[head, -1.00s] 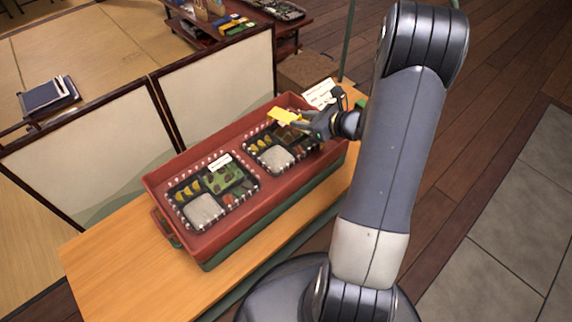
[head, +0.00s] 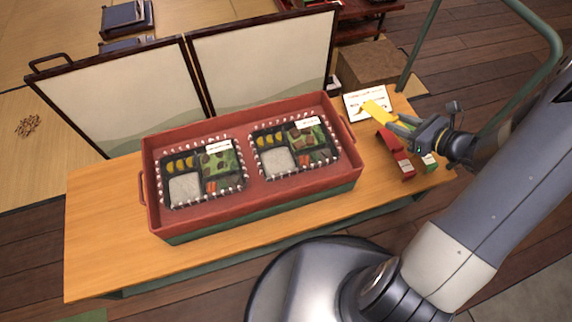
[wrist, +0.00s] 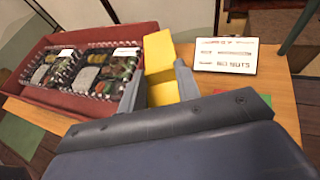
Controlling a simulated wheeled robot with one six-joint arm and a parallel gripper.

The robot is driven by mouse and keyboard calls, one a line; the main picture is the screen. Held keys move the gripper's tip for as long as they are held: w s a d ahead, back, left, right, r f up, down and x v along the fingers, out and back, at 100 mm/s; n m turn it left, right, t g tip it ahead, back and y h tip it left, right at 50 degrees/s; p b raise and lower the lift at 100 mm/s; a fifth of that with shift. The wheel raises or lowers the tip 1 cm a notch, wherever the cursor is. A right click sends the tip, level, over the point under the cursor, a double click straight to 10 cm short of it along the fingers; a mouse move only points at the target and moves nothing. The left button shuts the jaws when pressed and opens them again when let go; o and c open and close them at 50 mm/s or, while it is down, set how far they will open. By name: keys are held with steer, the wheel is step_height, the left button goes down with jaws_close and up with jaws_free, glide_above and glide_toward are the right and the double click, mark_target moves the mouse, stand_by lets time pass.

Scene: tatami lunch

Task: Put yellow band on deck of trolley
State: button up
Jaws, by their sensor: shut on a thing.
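The yellow band (head: 375,109) is in my gripper (head: 397,124), which is shut on it above the right end of a wooden deck. In the wrist view the yellow band (wrist: 157,52) stands out between the two fingers (wrist: 158,88). The deck (head: 100,235) has green framing below and a green rail (head: 420,45) at its right end, so it looks like the trolley. The band appears held above the deck, in front of a white printed card (head: 366,98); the exact gap cannot be told.
A red crate (head: 252,212) with two filled lunch boxes covers the deck's middle. A red band (head: 396,155) and a green-and-white one (head: 428,161) lie under my gripper. Folding screens (head: 262,65) and a brown box (head: 375,65) stand behind. The deck's left end is bare.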

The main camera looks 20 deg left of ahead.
steer(key=shift+d, duration=0.15)
step_height(320, 180, down, 18)
steer(key=b, duration=0.6)
steer(key=shift+b, duration=0.3)
steer(key=shift+f, duration=0.15)
steer(key=o, duration=0.9)
steer(key=shift+o, duration=0.2)
steer(key=shift+r, duration=0.35)
steer(key=p+v, duration=0.3)
steer(key=v, duration=0.8)
steer(key=shift+s+d+p, duration=0.2)
steer(key=shift+d+p, duration=0.1)
steer(key=shift+d, duration=0.1)
